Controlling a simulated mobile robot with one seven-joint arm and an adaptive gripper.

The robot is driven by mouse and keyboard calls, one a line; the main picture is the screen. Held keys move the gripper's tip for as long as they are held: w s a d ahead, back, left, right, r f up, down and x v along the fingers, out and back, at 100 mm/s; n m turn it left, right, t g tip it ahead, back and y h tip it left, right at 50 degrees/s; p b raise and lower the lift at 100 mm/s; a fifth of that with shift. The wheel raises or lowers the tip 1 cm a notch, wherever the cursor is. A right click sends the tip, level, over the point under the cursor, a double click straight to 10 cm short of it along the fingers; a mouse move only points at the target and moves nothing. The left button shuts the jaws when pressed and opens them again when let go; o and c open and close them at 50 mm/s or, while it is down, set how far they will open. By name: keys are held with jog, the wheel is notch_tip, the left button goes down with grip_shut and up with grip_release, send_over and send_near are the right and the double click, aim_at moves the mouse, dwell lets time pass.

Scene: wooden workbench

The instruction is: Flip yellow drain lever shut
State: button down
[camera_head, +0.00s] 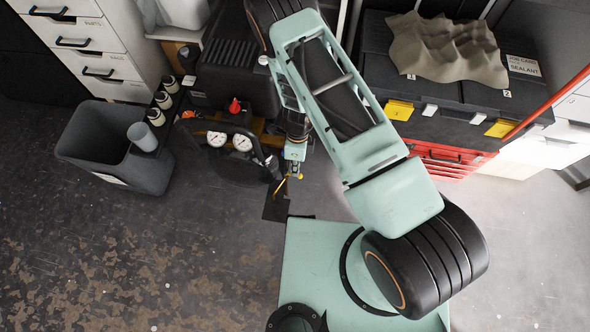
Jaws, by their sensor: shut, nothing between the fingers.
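A thin yellow piece (281,186), which looks like the drain lever, shows low at the right side of the dark compressor (232,168). It is small, and I cannot tell its angle or whether the drain is open or shut. My gripper (294,175) points down just right of and above this piece in the head view. It is shut and appears empty. I cannot tell whether its tips touch the yellow piece. My arm hides part of the compressor's right side.
The compressor carries two white gauges (229,141) and a red knob (235,106). A grey bin (105,160) stands to its left, with several small bottles (163,100) between. A black case (460,100) sits on a red drawer unit (440,157) at right. The floor in front is clear.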

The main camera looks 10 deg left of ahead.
jog(key=shift+d+f, duration=0.25)
jog(key=shift+d, duration=0.25)
jog(key=c, duration=2.1)
grip_release()
jog(key=shift+a+r, duration=0.1)
jog(key=shift+a, duration=0.1)
jog(key=r, duration=0.4)
jog(key=w+r, duration=0.1)
jog(key=r, duration=0.2)
jog(key=w+r, duration=0.1)
jog(key=r, duration=0.3)
jog(key=shift+w+d+r, duration=0.15)
jog(key=shift+w+r, duration=0.05)
jog(key=shift+r, duration=0.15)
